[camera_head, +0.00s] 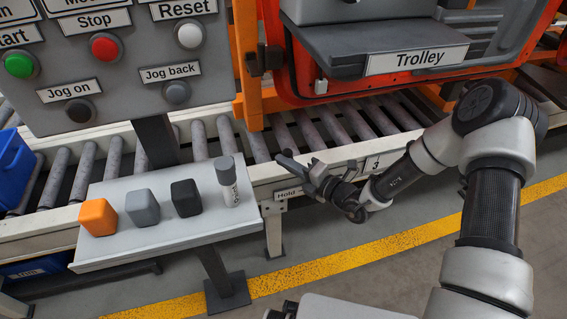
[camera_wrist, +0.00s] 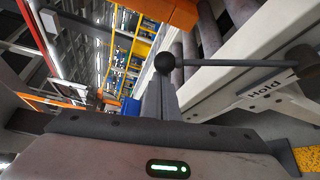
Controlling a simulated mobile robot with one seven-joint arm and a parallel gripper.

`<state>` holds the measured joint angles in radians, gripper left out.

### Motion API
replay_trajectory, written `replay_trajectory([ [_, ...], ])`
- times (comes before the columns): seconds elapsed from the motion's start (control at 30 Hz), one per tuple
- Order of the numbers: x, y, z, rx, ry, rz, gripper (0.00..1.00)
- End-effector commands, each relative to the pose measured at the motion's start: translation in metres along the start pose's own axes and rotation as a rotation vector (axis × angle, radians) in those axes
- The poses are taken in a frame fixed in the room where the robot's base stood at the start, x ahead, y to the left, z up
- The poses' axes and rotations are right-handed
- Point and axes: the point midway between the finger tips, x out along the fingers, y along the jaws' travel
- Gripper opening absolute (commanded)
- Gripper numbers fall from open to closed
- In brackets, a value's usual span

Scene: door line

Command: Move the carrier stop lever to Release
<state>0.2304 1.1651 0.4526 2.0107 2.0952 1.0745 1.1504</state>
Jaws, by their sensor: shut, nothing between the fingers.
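The carrier stop lever shows in the wrist view as a dark rod (camera_wrist: 235,63) with a black ball knob (camera_wrist: 165,62) at its left end. Its pivot end is at the right, beside a label reading Hold (camera_wrist: 265,93). The Hold label (camera_head: 287,194) also shows in the head view, on the conveyor's front rail. My gripper (camera_head: 318,168) is just in front of that rail, close to the lever. In the wrist view my gripper's fingers (camera_wrist: 160,90) are shut and empty, right by the knob; I cannot tell whether they touch it. No Release label is readable.
A grey shelf (camera_head: 165,246) at the left holds an orange block (camera_head: 98,217), a grey block, a black block and a cylinder. A button panel (camera_head: 120,100) stands above it. The Trolley (camera_head: 415,58) sits over the rollers at the back. The floor in front is clear.

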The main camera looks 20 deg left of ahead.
Motion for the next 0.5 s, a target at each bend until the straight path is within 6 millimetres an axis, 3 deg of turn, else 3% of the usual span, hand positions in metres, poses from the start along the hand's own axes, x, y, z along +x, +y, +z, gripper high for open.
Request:
replay_trajectory([
  [0.5, -0.043, 0.005, 0.074, 0.330, -0.011, 0.196, 0.00],
])
